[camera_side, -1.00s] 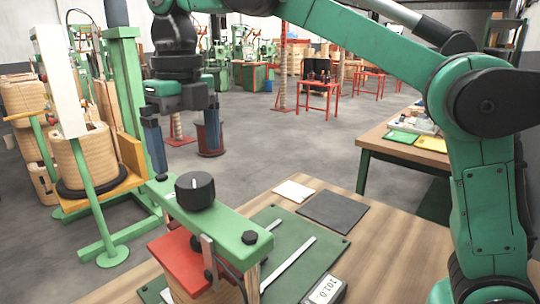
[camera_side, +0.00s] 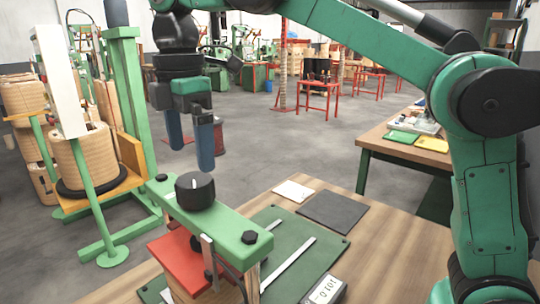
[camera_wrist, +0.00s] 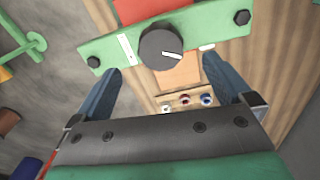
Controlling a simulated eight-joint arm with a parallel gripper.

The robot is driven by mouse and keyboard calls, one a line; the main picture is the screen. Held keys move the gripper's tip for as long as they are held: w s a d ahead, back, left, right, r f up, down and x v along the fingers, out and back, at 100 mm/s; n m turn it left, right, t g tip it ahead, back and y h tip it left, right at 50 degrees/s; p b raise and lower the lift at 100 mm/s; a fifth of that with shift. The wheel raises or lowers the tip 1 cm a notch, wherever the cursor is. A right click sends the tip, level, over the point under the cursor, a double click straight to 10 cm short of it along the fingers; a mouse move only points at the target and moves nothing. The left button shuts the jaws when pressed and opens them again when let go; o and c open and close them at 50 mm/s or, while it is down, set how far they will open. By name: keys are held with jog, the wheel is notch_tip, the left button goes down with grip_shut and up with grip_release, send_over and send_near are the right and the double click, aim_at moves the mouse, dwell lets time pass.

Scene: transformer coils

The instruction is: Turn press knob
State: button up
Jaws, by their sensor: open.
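The black press knob (camera_side: 195,190) with a white mark stands on top of the green press beam (camera_side: 230,229). In the wrist view the knob (camera_wrist: 160,50) sits a little ahead of my blue fingertips, between their lines, and its white mark points right. My gripper (camera_side: 192,157) is open and empty, fingers pointing down, above the knob and apart from it. The wrist view shows both fingers of my gripper (camera_wrist: 162,68) spread wider than the knob.
A red block (camera_side: 182,262) sits under the beam, with a metal clamp (camera_side: 208,258) at its front. A small numeric display (camera_side: 325,290) and a dark flat pad (camera_side: 335,211) lie to the right. A green stand with a wooden coil (camera_side: 84,160) is at the left.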

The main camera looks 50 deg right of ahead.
aim_at(194, 179)
jog(key=m, duration=0.5)
jog(key=shift+m, duration=0.4)
jog(key=m, duration=0.3)
jog(key=shift+m, duration=0.4)
jog(key=shift+f, duration=2.8)
jog(key=c, duration=1.3)
jog(key=n, duration=0.4)
jog(key=o, duration=1.3)
jog(key=shift+r, duration=0.15)
